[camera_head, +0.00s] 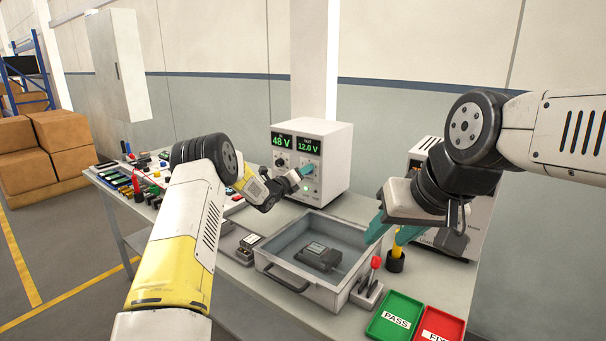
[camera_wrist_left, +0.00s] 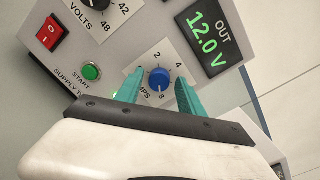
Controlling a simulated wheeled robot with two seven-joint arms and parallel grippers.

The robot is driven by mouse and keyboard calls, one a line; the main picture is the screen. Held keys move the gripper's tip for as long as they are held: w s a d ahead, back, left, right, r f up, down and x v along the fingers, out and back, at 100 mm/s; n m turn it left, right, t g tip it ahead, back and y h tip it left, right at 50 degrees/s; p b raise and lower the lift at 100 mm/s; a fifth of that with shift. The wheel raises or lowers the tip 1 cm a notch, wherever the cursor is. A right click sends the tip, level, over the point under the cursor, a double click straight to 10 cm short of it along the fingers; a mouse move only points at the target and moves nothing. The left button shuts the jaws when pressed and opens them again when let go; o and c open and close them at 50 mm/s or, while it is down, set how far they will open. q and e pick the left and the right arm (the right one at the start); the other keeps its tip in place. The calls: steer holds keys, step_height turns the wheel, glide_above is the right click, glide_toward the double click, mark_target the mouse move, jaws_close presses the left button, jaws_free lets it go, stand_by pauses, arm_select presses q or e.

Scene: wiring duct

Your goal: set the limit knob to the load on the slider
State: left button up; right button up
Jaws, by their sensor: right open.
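The power supply (camera_head: 318,160) is a white box with green readouts, 48 V and 12.0 V. In the left wrist view the blue limit knob (camera_wrist_left: 159,79) sits on a dial marked AMPS, with 2, 4 and 8 legible; its exact pointer setting is unclear. My left gripper (camera_head: 303,172) is at the front panel. In the left wrist view its teal fingers (camera_wrist_left: 158,88) stand open on either side of the knob, with gaps visible. My right gripper (camera_head: 392,234) is open and empty right of the tray. I cannot make out the slider's load reading.
A grey tray (camera_head: 297,285) holding a dark module (camera_head: 318,256) stands before the supply. A red-handled lever (camera_head: 374,267), green PASS bin (camera_head: 396,316) and red bin (camera_head: 440,325) are at the right. A red switch (camera_wrist_left: 50,32) and green START button (camera_wrist_left: 91,72) are near the knob.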

arm_select(q)
jaws_close()
steer(key=shift+n, duration=0.3)
steer(key=shift+f+n+g+h, duration=0.1)
steer(key=shift+n+g+h, duration=0.2)
steer(key=shift+n, duration=5.3)
steer(key=shift+f+n+g+h, duration=0.15)
steer(key=shift+n+h, duration=0.2)
steer(key=shift+n, duration=5.25)
steer(key=shift+f+n+g+h, duration=0.1)
steer(key=shift+n+g+h, duration=0.2)
steer(key=shift+n, duration=5.3)
